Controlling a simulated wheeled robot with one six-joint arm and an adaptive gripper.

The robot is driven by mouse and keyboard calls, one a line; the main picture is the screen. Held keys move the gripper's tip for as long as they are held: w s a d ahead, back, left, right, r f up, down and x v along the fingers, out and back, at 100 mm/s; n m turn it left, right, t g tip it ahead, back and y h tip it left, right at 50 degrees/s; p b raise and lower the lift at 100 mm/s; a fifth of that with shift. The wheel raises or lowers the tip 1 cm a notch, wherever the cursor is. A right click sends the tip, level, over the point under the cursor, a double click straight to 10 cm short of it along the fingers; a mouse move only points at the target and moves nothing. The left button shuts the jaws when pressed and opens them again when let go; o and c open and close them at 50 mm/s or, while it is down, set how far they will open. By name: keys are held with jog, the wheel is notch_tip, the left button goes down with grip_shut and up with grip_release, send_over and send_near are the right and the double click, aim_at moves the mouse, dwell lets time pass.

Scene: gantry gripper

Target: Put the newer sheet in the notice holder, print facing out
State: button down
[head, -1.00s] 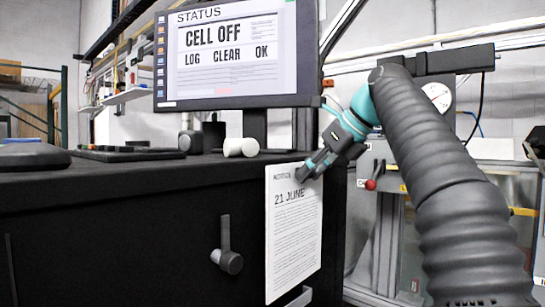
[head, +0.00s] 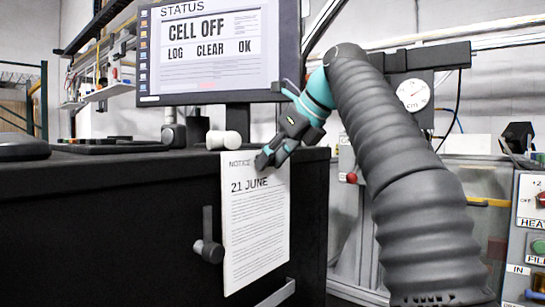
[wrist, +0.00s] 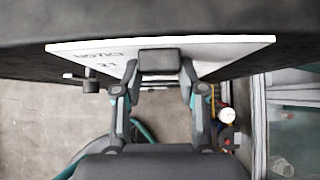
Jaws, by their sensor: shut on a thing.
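A white sheet (head: 256,225) headed "NOTICE" and "21 JUNE" hangs upright in front of the dark cabinet, print facing the head camera. My gripper (head: 264,162) is shut on its top edge, covering part of the heading. Whether the sheet touches the cabinet front cannot be told. I cannot make out a notice holder for certain, nor a second sheet.
A dark lever handle (head: 208,247) sits on the cabinet front (head: 100,235), close left of the sheet. A silver bar (head: 275,294) shows below the sheet. A monitor (head: 218,50) and a white cylinder (head: 223,140) stand on top. A control panel (head: 530,235) is at far right.

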jog(key=b, duration=0.3)
send_over(262, 212)
jog(key=s+d, duration=0.2)
jog(key=shift+s+d+f, duration=0.1)
jog(key=shift+f, duration=1)
jog(key=shift+d+f, duration=0.1)
jog(key=shift+f, duration=1)
jog(key=shift+p, duration=0.9)
jog(key=shift+f+b, duration=1.3)
jog(key=shift+f, duration=0.75)
jog(key=c, duration=0.6)
grip_release()
jog(key=shift+v, duration=6)
